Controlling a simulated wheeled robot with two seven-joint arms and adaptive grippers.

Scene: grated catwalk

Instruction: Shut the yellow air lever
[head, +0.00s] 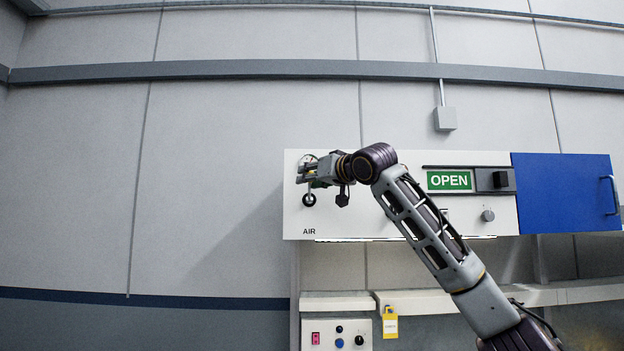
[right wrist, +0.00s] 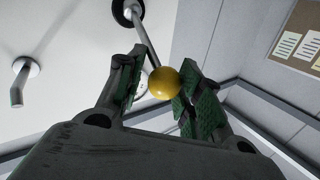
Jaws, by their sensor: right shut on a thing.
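The air lever shows in the right wrist view as a grey rod with a round yellow knob (right wrist: 165,83). The rod runs from a dark round mount on the white panel to the knob. My right gripper (right wrist: 158,88) has its green-padded fingers on either side of the knob and is shut on it. In the head view my right gripper (head: 308,172) is at the upper left of the white panel (head: 340,222), above the "AIR" label. It mostly hides the lever there. My left gripper is not in view.
A green "OPEN" sign (head: 450,180) and a knob (head: 488,216) are right of my arm. A blue panel with a handle (head: 565,190) is further right. Below are a small button box (head: 336,333) and a yellow tag (head: 390,323). The wall to the left is bare.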

